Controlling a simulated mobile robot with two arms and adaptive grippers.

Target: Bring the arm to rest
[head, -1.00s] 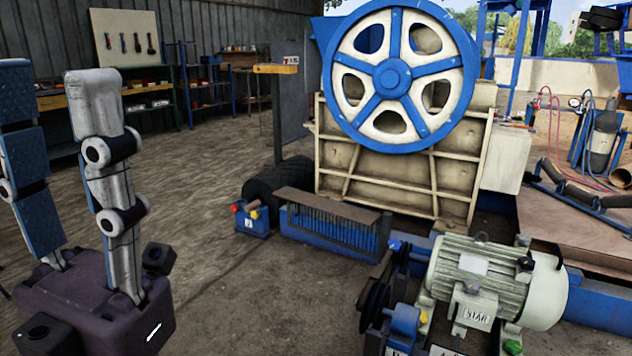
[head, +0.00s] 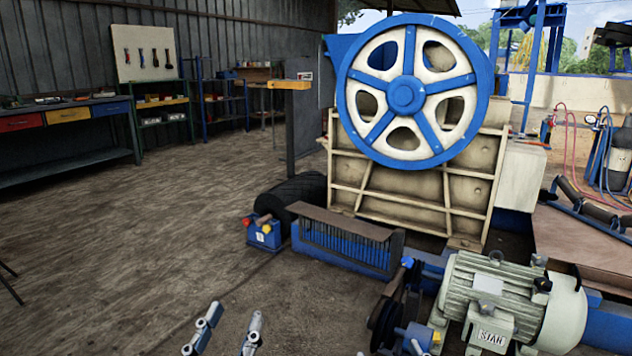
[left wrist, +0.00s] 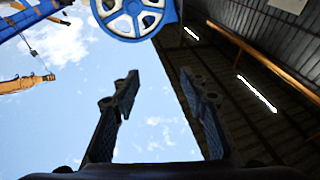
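My left gripper (head: 228,332) shows at the bottom of the head view, low and left of the motor, with only its two finger ends in the picture. In the left wrist view the gripper (left wrist: 158,90) points upward, its two fingers wide apart with sky and roof between them. It is open and empty. The jaw crusher (head: 410,185), with its big blue and cream flywheel (head: 407,95), stands beyond it; the flywheel also shows at the top of the left wrist view (left wrist: 130,12). My right gripper is in neither view.
An electric motor (head: 492,290) stands at the lower right. A blue box with a comb-like front (head: 345,250), a small blue battery-like box (head: 263,235) and a tyre (head: 292,197) lie before the crusher. A workbench (head: 70,135) lines the left wall.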

